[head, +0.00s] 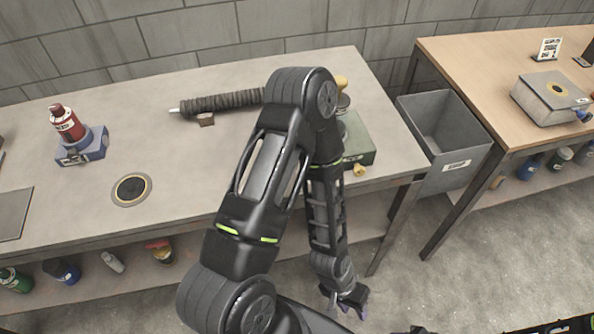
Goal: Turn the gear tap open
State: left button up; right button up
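A grey-green block (360,140) stands at the right end of the near table, partly hidden behind my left arm. It carries a grey upright part with a yellow top (341,82), and a small yellow knob (360,170) is low at its front. This looks like the gear tap, but my arm hides much of it, and I cannot tell how far it is turned. My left gripper (348,306) hangs low over the floor in front of the table, apart from the block, fingers spread and empty. My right gripper is not in view.
A dark ribbed tube (222,102) lies at the table's back. A red bottle (66,124) on a blue base (82,150) and a round dark ring (131,189) are left. A grey bin (455,170) fills the gap before the wooden table (470,70). Bottles stand on the lower shelf.

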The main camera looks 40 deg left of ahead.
aim_at(358, 170)
jog(key=k+j, duration=0.3)
jog(key=j, duration=0.15)
jog(key=k+j, duration=0.35)
